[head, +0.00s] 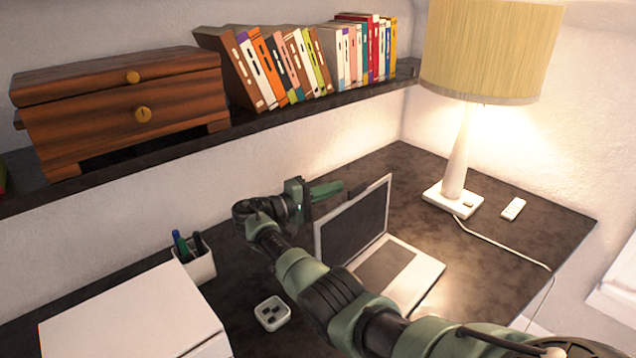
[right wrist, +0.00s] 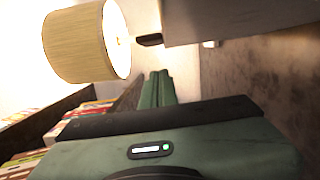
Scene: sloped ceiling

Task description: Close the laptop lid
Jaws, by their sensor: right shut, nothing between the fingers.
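The laptop stands open on the dark desk, its lid (head: 352,222) raised and tilted, with the screen facing right and its base (head: 415,272) flat. My right gripper (head: 335,187) is at the back side of the lid, near its upper edge. In the right wrist view its green fingers (right wrist: 157,86) are together and empty, pointing toward the pale lid back (right wrist: 235,18). I cannot tell whether the fingertips touch the lid. My right arm crosses in front of part of the laptop in the head view. My left gripper does not show.
A lamp (head: 455,150) and a white remote (head: 513,208) stand right of the laptop. A shelf (head: 290,112) with books and a wooden chest (head: 120,105) hangs behind. A pen cup (head: 198,262), a white box (head: 130,320) and a small white dish (head: 272,313) are left.

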